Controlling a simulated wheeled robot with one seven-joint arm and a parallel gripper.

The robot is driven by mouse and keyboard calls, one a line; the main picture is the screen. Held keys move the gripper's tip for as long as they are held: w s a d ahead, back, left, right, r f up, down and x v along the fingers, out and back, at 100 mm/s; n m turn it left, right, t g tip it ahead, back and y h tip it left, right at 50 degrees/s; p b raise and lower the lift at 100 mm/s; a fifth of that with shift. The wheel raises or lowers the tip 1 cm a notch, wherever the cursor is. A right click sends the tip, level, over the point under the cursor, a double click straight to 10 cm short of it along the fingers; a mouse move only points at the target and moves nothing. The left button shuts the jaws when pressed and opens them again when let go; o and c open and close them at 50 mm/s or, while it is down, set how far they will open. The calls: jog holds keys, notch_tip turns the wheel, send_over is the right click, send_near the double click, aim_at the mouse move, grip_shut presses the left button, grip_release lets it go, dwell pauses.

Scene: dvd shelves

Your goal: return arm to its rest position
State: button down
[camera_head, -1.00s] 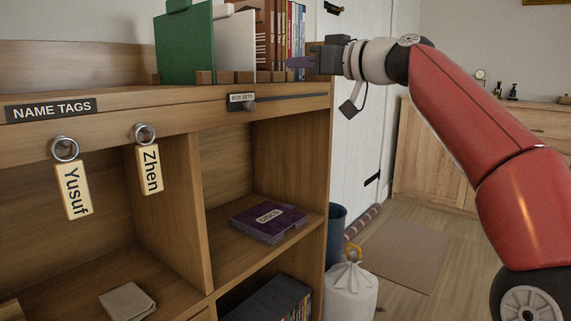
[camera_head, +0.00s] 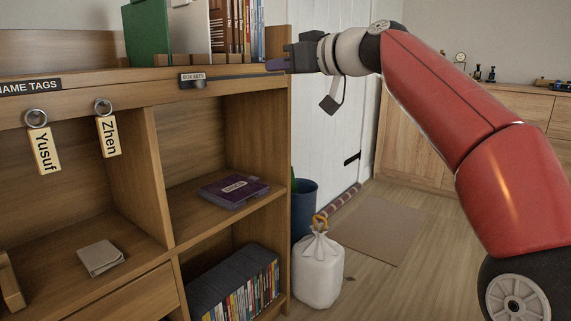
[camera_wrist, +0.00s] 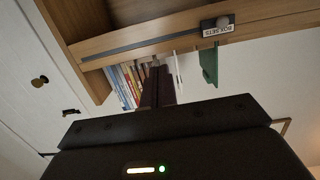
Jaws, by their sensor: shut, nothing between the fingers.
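My red arm (camera_head: 450,100) reaches in from the right in the head view. My gripper (camera_head: 276,65) is at its end, in front of the upper right end of the wooden shelf unit (camera_head: 160,150), at about the height of the books. The fingers are shut and hold nothing. In the wrist view the shut gripper (camera_wrist: 158,85) points toward the shelf top, with books (camera_wrist: 126,84) beyond it. I cannot tell how wide the gap to the shelf is.
Yusuf (camera_head: 43,151) and Zhen (camera_head: 109,137) tags hang from the shelf edge. A purple case (camera_head: 233,190) lies in a cubby. A white bag (camera_head: 318,270) and a blue bin (camera_head: 303,205) stand right of the shelf. The floor at right looks open.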

jog(key=s+a+f+m+g+h, duration=0.1)
jog(key=s+f+h, duration=0.25)
jog(key=f, duration=0.55)
jog(key=s+a+f+m+g+h, duration=0.1)
jog(key=s+a+f+m+h, duration=0.2)
jog(key=f, duration=0.5)
jog(key=s+d+f+m+g+h, duration=0.1)
jog(key=s+d+f+m+h, duration=0.2)
jog(key=s+d+f, duration=0.8)
jog(key=s+d+f+m+g+h, duration=0.2)
jog(key=s+d+f+m+h, duration=0.1)
jog(key=s+d+f, duration=0.8)
jog(key=s+a+r+p, duration=0.1)
jog(key=s+r+p, duration=0.2)
jog(key=r+p, duration=0.8)
jog(key=p, duration=0.2)
jog(key=shift+s+a+r+p, duration=0.15)
jog(key=shift+a+r+p, duration=0.15)
